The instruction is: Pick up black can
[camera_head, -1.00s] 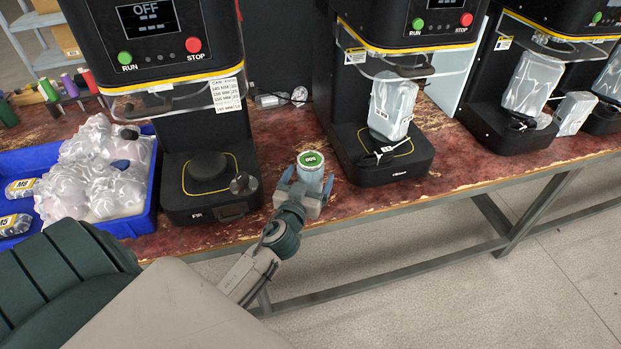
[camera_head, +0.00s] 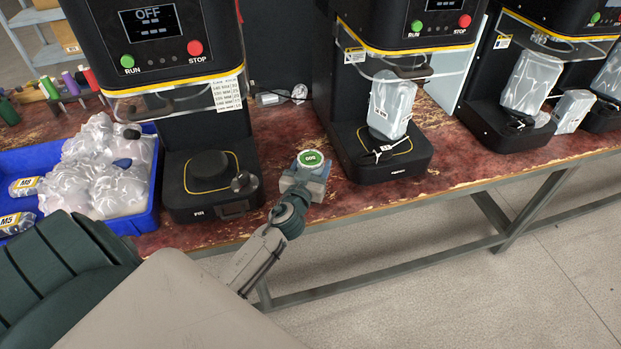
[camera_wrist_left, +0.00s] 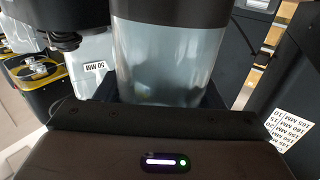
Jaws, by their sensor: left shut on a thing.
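A can (camera_head: 311,160) with a round green-and-white label on top stands at the bench's front edge, between two seamers. In the left wrist view the can (camera_wrist_left: 160,55) fills the top middle as a grey, see-through-looking cylinder with a black band. My left gripper (camera_head: 305,182) is at the can from the front, shut on its body. The wrist view (camera_wrist_left: 158,95) shows dark jaws at both sides of the can. The can's underside is hidden by the gripper, so I cannot tell whether it touches the bench. My right gripper is not in view.
A seamer (camera_head: 160,60) stands left of the can, its screen reading OFF. Another seamer (camera_head: 385,165) stands close on the right with a clear container (camera_head: 391,103) on it. A blue crate (camera_head: 140,222) of wrapped bags is at left. Bare bench (camera_head: 280,130) lies behind the can.

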